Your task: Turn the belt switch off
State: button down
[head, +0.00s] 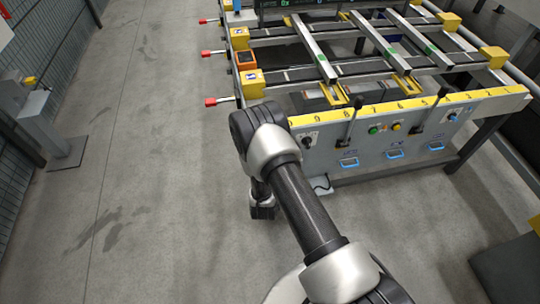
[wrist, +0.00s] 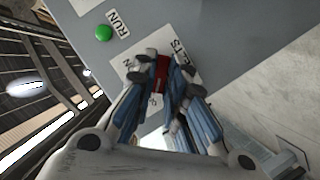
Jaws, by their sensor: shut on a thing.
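In the wrist view, a small red switch handle (wrist: 161,73) stands on a white label plate (wrist: 127,68) on a grey panel (wrist: 210,28). Part of the lettering on the plate reads "ELTS"; the rest is covered by my fingers. My gripper (wrist: 164,72) is shut on the red handle, with one finger on each side of it. The fingers hide most of the switch, so its set position cannot be read. In the head view my arm reaches toward the table's near left corner, and my gripper cannot be made out.
A green button (wrist: 103,33) with a "RUN" label is near the switch. In the head view, the runout table (head: 345,152) has upright levers, red-tipped handles (head: 210,102) along its left side, and metal bars on top.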

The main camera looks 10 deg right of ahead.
jog(key=c, duration=1.6)
grip_release()
jog(key=v, duration=1.2)
jog(key=shift+w+r, duration=0.1)
jog(key=shift+r, duration=0.1)
